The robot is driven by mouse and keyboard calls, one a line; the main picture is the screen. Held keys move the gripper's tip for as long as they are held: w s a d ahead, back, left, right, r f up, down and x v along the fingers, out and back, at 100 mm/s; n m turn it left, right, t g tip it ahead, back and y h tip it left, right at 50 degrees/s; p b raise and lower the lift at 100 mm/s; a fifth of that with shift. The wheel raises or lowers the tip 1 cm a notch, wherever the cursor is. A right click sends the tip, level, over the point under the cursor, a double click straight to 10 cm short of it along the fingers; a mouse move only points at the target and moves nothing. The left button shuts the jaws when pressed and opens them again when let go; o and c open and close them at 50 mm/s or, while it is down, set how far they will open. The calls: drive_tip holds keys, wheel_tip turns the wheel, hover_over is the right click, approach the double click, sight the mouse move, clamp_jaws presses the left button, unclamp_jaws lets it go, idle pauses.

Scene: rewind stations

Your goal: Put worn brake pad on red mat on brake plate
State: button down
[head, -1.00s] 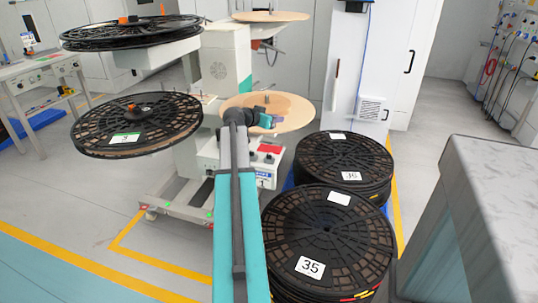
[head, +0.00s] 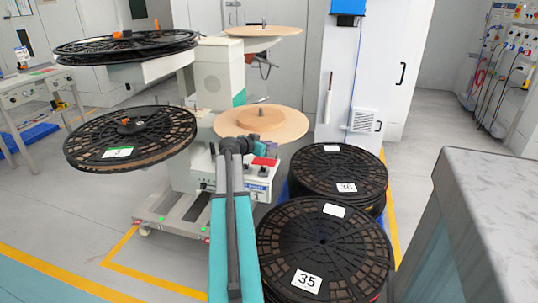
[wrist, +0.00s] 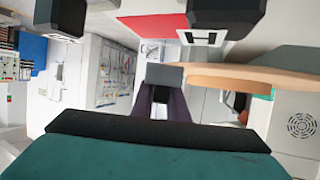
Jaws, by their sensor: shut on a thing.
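My gripper (head: 262,153) is at the front of the rewind station, low and close beside the red mat (head: 265,162), partly covering it in the head view. In the wrist view, which looks upside down, its two purple-grey fingers are shut on a small grey block, the worn brake pad (wrist: 165,75). The pad is held clear, with a gap to the red mat (wrist: 155,24). The pad cannot be made out in the head view. I cannot tell which part is the brake plate.
A tan disc (head: 285,124) with a raised hub sits just above and behind my gripper. A black reel (head: 175,135) is to the left. Stacked black reels labelled 36 (head: 315,170) and 35 (head: 280,255) stand to the right. A grey counter (head: 490,190) is at far right.

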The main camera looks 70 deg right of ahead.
drive_tip(key=shift+f, duration=1.85)
drive_tip(key=shift+f+b, duration=0.2)
drive_tip(key=shift+b, duration=0.25)
drive_tip(key=c, duration=1.7)
unclamp_jaws()
drive_tip(key=shift+c, duration=0.2)
drive_tip(key=shift+r+p, duration=0.25)
drive_tip(key=shift+p, duration=0.1)
drive_tip(key=v, duration=1.2)
drive_tip(key=shift+f, duration=0.1)
